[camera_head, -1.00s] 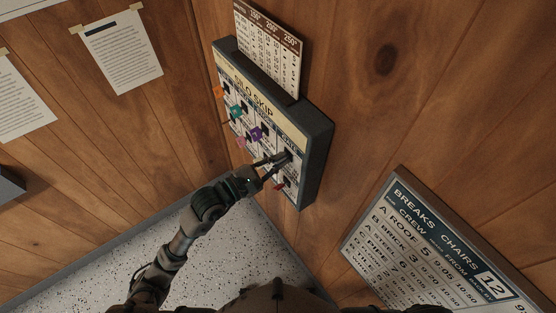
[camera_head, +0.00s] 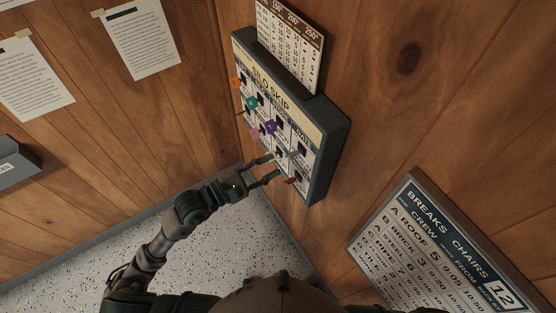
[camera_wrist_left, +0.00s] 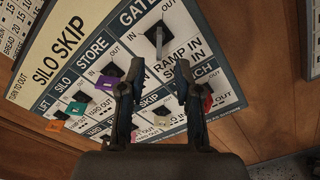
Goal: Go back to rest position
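My left gripper (camera_head: 270,169) is open in front of the key board (camera_head: 328,135), its two fingers apart with nothing between them. In the left wrist view the fingers (camera_wrist_left: 158,85) point at the board, which is labelled SILO SKIP, STORE and GATE. A grey key (camera_wrist_left: 158,36) sits in the GATE lock beyond the fingertips. A purple key (camera_wrist_left: 107,82), a teal key (camera_wrist_left: 75,108) and a red key (camera_wrist_left: 207,102) also show on the board. An orange key (camera_head: 235,83) and a pink key (camera_head: 256,132) show in the head view. My right gripper is not in view.
A printed card (camera_head: 291,40) stands up from the board's top. A framed BREAKS CHAIRS sign (camera_head: 440,245) hangs at the lower right. Paper sheets (camera_head: 143,40) are taped on the left wall, with a grey box (camera_head: 18,163) below. Speckled floor (camera_head: 210,245) lies below.

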